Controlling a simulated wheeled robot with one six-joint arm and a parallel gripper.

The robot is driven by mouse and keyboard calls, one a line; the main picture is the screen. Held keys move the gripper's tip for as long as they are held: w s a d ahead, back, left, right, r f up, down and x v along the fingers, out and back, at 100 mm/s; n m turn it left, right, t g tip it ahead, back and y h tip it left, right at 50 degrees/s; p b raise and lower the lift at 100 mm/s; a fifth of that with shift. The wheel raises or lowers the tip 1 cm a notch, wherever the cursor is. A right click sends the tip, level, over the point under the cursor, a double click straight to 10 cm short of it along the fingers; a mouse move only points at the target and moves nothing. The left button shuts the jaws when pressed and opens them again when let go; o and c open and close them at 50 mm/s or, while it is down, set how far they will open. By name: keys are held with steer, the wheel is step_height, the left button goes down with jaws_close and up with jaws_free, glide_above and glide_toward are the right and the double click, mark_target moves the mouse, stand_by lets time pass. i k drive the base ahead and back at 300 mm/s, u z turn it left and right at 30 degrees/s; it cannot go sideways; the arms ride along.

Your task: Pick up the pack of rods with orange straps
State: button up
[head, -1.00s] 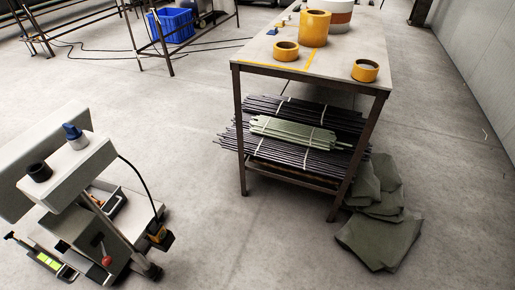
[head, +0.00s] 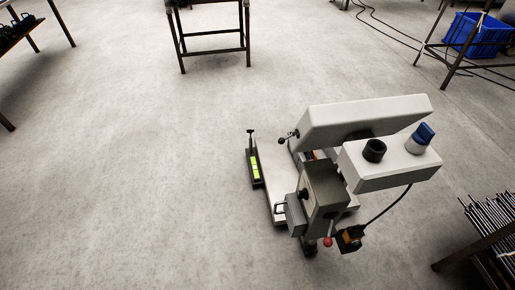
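No pack of rods with orange straps can be made out. Part of a bundle of thin rods (head: 491,218) shows at the right edge of the head view, on a dark metal frame (head: 470,252). Most of the bundle is cut off by the picture edge, and no strap colour can be seen on it. My gripper is not in view.
A grey machine (head: 365,120) with black and blue knobs and a red-knobbed lever stands right of centre. A dark-legged stand (head: 213,49) is at the top. A blue crate (head: 478,35) and floor cables are top right.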

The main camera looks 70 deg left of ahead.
mark_target(310, 156)
steer(key=u, duration=1.7)
steer(key=k, duration=0.95)
steer(key=u, duration=1.3)
steer(key=i, duration=2.85)
steer(key=z, duration=1.15)
steer(key=i, duration=0.75)
steer(key=z, duration=1.15)
steer(key=i, duration=0.2)
steer(key=z, duration=0.15)
